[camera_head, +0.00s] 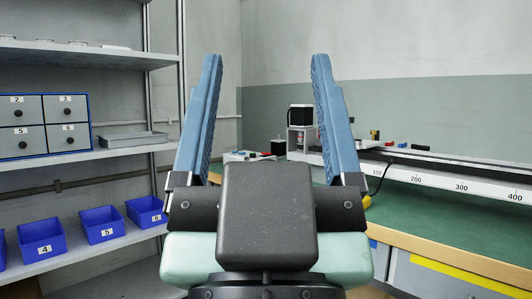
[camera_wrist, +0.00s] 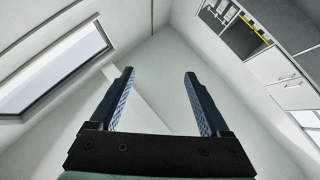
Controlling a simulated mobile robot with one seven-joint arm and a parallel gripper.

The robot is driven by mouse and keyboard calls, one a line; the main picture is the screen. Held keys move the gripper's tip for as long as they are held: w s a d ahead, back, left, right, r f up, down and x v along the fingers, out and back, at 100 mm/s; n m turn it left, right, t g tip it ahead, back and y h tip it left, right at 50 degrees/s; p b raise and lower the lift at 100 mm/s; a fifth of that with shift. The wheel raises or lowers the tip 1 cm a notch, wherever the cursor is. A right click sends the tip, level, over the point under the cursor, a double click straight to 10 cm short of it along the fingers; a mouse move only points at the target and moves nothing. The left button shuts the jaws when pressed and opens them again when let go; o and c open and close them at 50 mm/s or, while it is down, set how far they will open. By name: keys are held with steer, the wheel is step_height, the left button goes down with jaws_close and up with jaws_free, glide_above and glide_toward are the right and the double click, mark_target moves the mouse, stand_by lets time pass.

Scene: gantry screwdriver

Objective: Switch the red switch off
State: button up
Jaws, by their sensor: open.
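My gripper (camera_head: 266,58) is open and empty, with its two blue fingers pointing up in the head view. No red switch can be clearly made out. A low white box (camera_head: 236,157) with small red and dark parts on top stands at the back, seen between the fingers. Small red items also lie at the back of the bench. These parts are too small to tell whether one is the switch. My gripper is apart from all of them.
The green workbench (camera_head: 432,206) with a numbered scale rail (camera_head: 440,183) is at right. A black-and-white device (camera_head: 301,117) stands at its back. A yellow-handled tool (camera_head: 367,201) is partly behind my gripper. A shelf (camera_head: 100,155) with drawers and blue bins (camera_head: 42,237) is at left.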

steer(key=shift+r+p, duration=0.4)
steer(key=shift+r, duration=0.1)
steer(key=shift+c, duration=1.2)
step_height(320, 180, up, 8)
steer(key=p, duration=0.8)
steer(key=shift+r, duration=0.25)
steer(key=c, duration=0.9)
step_height(320, 180, up, 43)
steer(key=p, duration=4.3)
steer(key=shift+f, duration=0.15)
jaws_close()
steer(key=shift+f, duration=0.15)
steer(key=shift+w, duration=0.1)
